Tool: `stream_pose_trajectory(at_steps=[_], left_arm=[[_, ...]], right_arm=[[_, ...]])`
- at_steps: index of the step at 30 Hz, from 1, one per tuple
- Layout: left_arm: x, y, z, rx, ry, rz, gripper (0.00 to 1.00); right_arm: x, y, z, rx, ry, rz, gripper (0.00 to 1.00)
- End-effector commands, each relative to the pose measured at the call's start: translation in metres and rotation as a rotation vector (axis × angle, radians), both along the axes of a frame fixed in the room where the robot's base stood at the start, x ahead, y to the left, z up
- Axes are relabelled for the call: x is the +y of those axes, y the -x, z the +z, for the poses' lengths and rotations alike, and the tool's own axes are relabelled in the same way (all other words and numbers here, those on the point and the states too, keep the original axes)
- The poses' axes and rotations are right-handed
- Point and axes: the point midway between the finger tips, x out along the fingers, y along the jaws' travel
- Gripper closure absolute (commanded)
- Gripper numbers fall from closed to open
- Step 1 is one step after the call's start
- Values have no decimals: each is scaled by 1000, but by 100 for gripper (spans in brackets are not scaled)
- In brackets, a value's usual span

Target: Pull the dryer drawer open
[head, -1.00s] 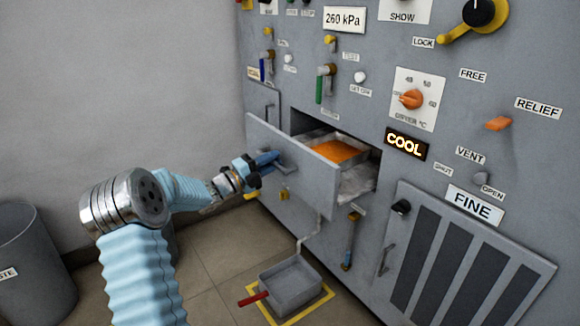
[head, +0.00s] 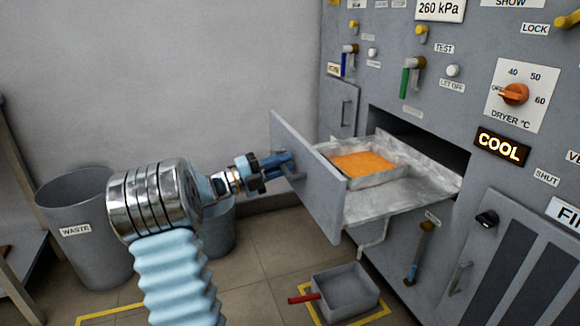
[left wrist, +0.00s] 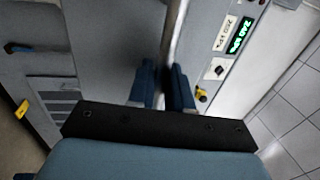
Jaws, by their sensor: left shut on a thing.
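The dryer drawer (head: 308,182) stands well out from the grey machine front in the head view. Inside it a metal tray holds orange material (head: 362,163). My left gripper (head: 285,163) is at the drawer's front panel, shut on the drawer handle (head: 294,176), which the fingers partly hide. In the left wrist view the blue fingers (left wrist: 163,88) close around a metal bar. My right gripper is not in view.
The machine panel has knobs, levers and a lit COOL sign (head: 501,147). A grey bin with a red handle (head: 345,290) sits on the floor below the drawer. A waste bin (head: 85,230) stands at left.

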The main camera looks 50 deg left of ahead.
Motion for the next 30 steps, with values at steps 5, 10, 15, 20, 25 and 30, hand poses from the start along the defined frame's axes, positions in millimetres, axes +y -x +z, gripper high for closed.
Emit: stream_pose_trajectory(at_steps=[5,10,15,20,25,30], left_arm=[[0,1,-2,4,1,-4,100],[0,1,-2,4,1,-4,100],[0,1,-1,2,1,-3,65],[0,1,-1,1,0,-2,65],[3,6,-2,1,0,0,65],[14,33,-8,3,0,2,65]], right_arm=[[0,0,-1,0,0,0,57],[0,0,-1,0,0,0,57],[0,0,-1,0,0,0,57],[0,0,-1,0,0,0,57],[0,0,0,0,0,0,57],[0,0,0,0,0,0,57]])
